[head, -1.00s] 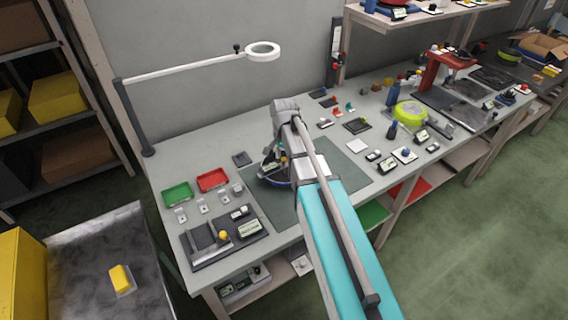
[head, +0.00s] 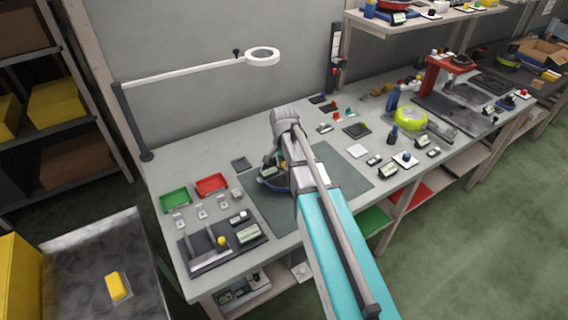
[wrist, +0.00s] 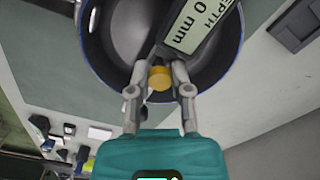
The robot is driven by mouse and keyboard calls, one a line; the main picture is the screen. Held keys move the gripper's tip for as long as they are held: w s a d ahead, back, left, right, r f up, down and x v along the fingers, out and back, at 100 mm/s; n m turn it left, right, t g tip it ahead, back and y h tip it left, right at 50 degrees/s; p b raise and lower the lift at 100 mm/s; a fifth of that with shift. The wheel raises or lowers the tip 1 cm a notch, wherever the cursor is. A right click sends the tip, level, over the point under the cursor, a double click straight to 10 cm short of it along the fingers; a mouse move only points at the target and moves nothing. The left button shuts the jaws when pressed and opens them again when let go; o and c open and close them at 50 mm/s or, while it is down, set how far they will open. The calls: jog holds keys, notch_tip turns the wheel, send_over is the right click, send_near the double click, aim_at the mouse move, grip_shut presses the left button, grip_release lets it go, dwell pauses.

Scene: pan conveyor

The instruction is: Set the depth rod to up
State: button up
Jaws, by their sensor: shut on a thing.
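In the wrist view, a dark gauge (wrist: 208,30) with a pale display reading "DEPTH" and "0 mm" lies across a dark round pan (wrist: 120,35) with a blue rim. A yellow knob (wrist: 160,78) at the gauge's near end sits between my gripper's (wrist: 160,75) two fingertips, which are shut on it. No separate rod can be made out, and the fingers cover part of the gauge's near end. In the head view, the pan (head: 282,188) rests on a dark green mat (head: 335,172), partly hidden by my arm.
A red tray (head: 211,185) and a green tray (head: 176,200) lie left of the mat. A black fixture (head: 205,255) with a yellow knob stands at the bench's front left. A lamp arm (head: 190,70) spans the back. The mat's right part is bare.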

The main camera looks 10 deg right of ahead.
jog(key=shift+r+p, duration=1.8)
jog(key=shift+p, duration=0.05)
jog(key=o, duration=0.5)
jog(key=shift+r, duration=0.1)
jog(key=shift+r+p, duration=2.4)
jog(key=shift+p, duration=0.05)
jog(key=s+n, duration=0.2)
jog(key=s, duration=0.3)
jog(key=s+n, duration=0.3)
jog(key=s, duration=0.2)
jog(key=s+n, duration=0.3)
jog(key=s, duration=0.3)
jog(key=shift+a, duration=0.1)
